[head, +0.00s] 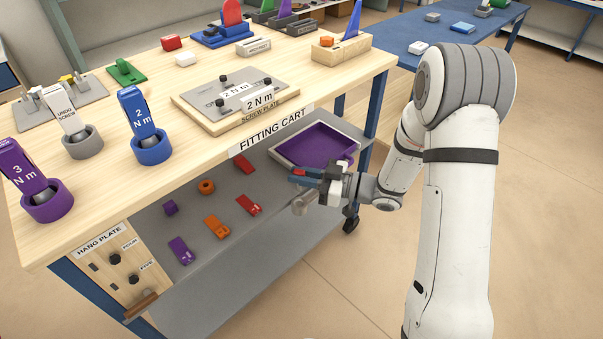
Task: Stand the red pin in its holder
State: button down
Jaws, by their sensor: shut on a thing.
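My gripper (302,178) is at the right end of the cart's lower shelf, in front of the purple tray. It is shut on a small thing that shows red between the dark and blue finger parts. This looks like the red pin (299,172), but its shape and lower end are mostly hidden. A red block (244,163) and a longer red piece with a paler end (249,206) lie on the lower shelf, left of my gripper and apart from it. I cannot tell which of them is the holder.
The grey lower shelf (285,222) also bears a purple tray (335,173), an orange ring (206,186), a purple cube (170,207), an orange piece (216,227) and a purple piece (182,250). The wooden cart top (215,145) overhangs it, crowded with tools. Open floor lies right.

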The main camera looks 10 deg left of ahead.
jog(key=shift+f+b, duration=1)
jog(key=shift+f, duration=0.85)
jog(key=shift+f+b, duration=1.6)
jog(key=shift+f, duration=0.95)
jog(key=c, duration=1.3)
grip_release()
jog(key=shift+d, duration=0.1)
jog(key=p, duration=0.2)
send_near(302, 199)
jog(key=shift+s+a+r, duration=0.3)
jog(key=shift+a+r, duration=0.15)
jog(key=shift+a, duration=0.05)
jog(key=shift+s+a+r, duration=0.3)
jog(key=shift+a+r, duration=0.2)
jog(key=shift+a, duration=0.05)
